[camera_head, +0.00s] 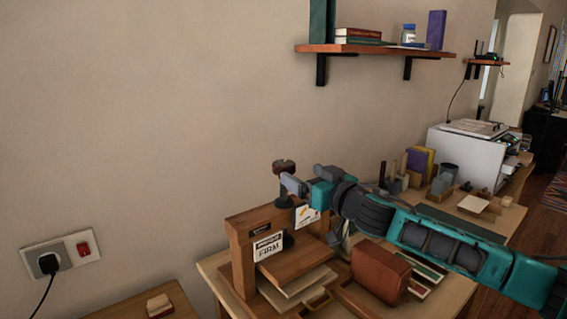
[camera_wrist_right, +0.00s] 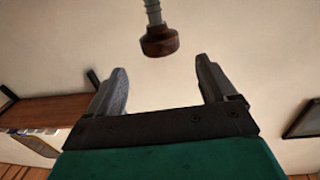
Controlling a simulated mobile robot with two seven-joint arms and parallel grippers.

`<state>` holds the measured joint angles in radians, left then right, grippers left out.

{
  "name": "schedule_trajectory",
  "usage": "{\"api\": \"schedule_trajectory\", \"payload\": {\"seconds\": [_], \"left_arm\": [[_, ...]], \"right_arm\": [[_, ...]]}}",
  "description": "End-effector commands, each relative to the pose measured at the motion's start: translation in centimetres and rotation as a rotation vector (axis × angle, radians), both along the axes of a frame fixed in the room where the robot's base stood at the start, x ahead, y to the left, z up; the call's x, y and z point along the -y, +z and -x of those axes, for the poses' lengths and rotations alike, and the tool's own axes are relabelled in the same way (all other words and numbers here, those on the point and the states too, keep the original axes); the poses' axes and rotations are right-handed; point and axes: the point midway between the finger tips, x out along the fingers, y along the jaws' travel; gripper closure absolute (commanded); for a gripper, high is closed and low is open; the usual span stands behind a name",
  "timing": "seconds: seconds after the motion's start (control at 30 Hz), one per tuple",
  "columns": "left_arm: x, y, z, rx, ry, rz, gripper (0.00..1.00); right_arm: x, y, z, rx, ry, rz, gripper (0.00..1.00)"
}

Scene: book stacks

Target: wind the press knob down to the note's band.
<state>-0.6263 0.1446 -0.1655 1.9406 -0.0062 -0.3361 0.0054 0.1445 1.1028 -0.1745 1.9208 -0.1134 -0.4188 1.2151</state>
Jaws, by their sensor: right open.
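The wooden book press (camera_head: 240,258) stands on the workbench at lower centre in the head view. Its dark brown knob (camera_head: 284,165) sits on top of an upright screw above the crossbeam. The knob also shows in the right wrist view (camera_wrist_right: 160,42), with its threaded shaft, in line with the gap between the fingers and beyond their tips. My right gripper (camera_head: 291,185) is open and empty, close beside the screw just below the knob. The white note (camera_head: 268,248) on the press front reads "FIRM"; its smaller print is unclear. My left gripper is out of view.
A second white card (camera_head: 306,215) with a yellow mark is partly behind my right gripper. A reddish-brown block (camera_head: 380,272) lies right of the press under my right arm. A wall shelf (camera_head: 372,49) hangs above. A white box-like machine (camera_head: 462,152) stands further right.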

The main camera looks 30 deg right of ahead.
Motion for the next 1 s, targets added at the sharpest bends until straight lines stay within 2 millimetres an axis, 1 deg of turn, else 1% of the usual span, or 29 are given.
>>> {"api": "schedule_trajectory", "payload": {"seconds": [0.03, 0.6, 0.8, 1.0], "left_arm": [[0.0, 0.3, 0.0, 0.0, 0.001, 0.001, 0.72], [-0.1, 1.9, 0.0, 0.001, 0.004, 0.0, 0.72], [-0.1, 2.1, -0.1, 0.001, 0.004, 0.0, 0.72], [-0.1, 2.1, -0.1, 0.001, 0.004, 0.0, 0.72]], "right_arm": [[0.0, 0.4, -0.6, 0.004, -0.001, -0.001, 0.15], [0.0, 0.3, -7.2, 0.002, 0.001, -0.001, 0.15], [-0.1, 0.1, -8.6, 0.001, 0.001, 0.001, 0.15], [-0.1, 0.0, -9.0, 0.0, 0.002, 0.002, 0.15]]}}
